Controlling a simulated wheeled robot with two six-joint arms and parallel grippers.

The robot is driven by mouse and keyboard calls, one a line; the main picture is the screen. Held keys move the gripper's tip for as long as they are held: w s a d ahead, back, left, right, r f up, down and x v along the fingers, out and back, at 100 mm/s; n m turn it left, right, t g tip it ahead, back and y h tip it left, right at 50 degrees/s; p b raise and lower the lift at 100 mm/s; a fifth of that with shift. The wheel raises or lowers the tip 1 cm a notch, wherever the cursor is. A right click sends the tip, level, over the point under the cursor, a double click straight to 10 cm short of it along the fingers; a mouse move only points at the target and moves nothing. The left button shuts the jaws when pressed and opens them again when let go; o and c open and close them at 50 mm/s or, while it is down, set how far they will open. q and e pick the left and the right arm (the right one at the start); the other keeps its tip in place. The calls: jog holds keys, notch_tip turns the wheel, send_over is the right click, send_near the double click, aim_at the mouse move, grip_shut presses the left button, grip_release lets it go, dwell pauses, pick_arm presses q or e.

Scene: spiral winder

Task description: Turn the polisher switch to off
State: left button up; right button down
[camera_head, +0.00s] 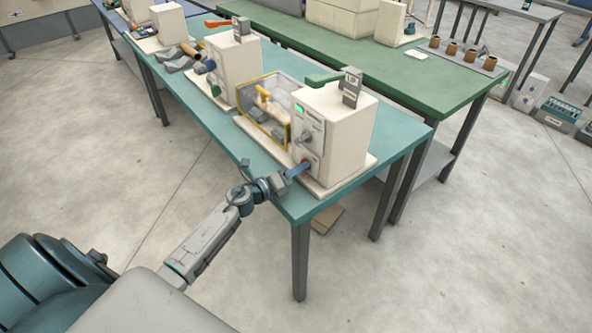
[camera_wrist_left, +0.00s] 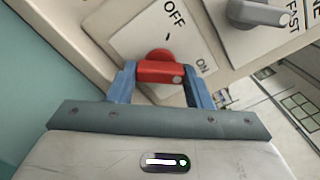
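The polisher (camera_head: 338,135), a cream box machine, stands at the near end of the teal bench. Its red switch (camera_wrist_left: 160,72) shows in the left wrist view on a cream panel with OFF and ON labels. The switch handle lies crosswise in that view, its white dot at the right end, on the ON side. My left gripper (camera_wrist_left: 160,80) has its blue fingers against both ends of the handle, seemingly shut on it. In the head view the left gripper (camera_head: 298,171) reaches the lower front of the machine. My right gripper is not in view.
A grey speed knob (camera_wrist_left: 258,13) sits beside the switch, near a FAST label. A clear yellow-framed guard box (camera_head: 264,108) adjoins the machine. More machines stand farther along the teal bench (camera_head: 270,180). A green bench (camera_head: 400,78) runs behind. The floor in front is clear.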

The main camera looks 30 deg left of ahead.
pick_arm(q)
jog(key=n+p, duration=0.1)
jog(key=n, duration=0.1)
jog(key=n+p, duration=0.1)
jog(key=p, duration=0.1)
jog(key=shift+r+n, duration=0.2)
jog(key=shift+n, duration=0.2)
jog(key=n+p, duration=0.3)
jog(key=shift+n, duration=0.3)
jog(key=n+p, duration=0.4)
jog(key=n, duration=0.1)
jog(key=shift+f+n+p, duration=0.1)
jog(key=shift+n+p, duration=0.75)
jog(key=shift+n, duration=1.15)
jog(key=o, duration=1)
